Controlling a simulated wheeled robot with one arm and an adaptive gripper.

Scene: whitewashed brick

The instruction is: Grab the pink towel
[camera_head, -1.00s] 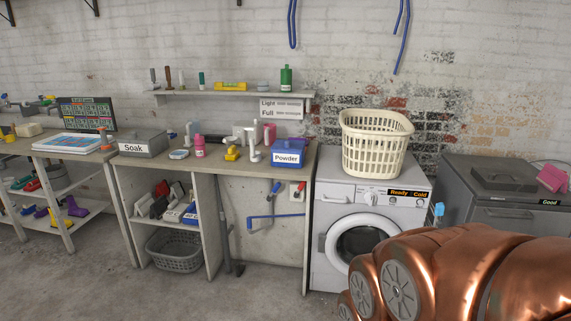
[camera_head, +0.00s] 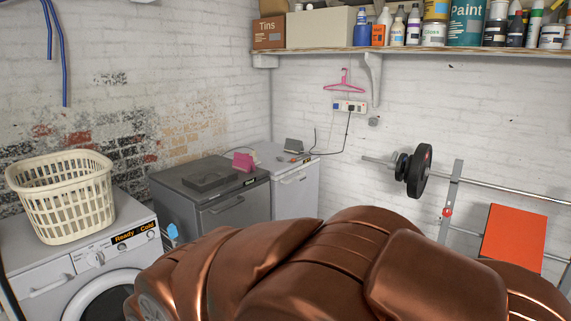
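A small pink item (camera_head: 243,161), perhaps the pink towel, sits at the back right of the grey appliance's top (camera_head: 183,177). It is too small to tell whether it is cloth. My copper-coloured arm (camera_head: 330,265) fills the lower middle and right of the view, in front of the appliances. My gripper's fingers do not show.
A cream laundry basket (camera_head: 64,200) stands on the washing machine (camera_head: 75,262) at left. A white cabinet (camera_head: 296,190) adjoins the grey appliance. A pink hanger (camera_head: 344,82) hangs on the right wall, under a loaded shelf (camera_head: 420,50). A barbell rack (camera_head: 450,200) stands at right.

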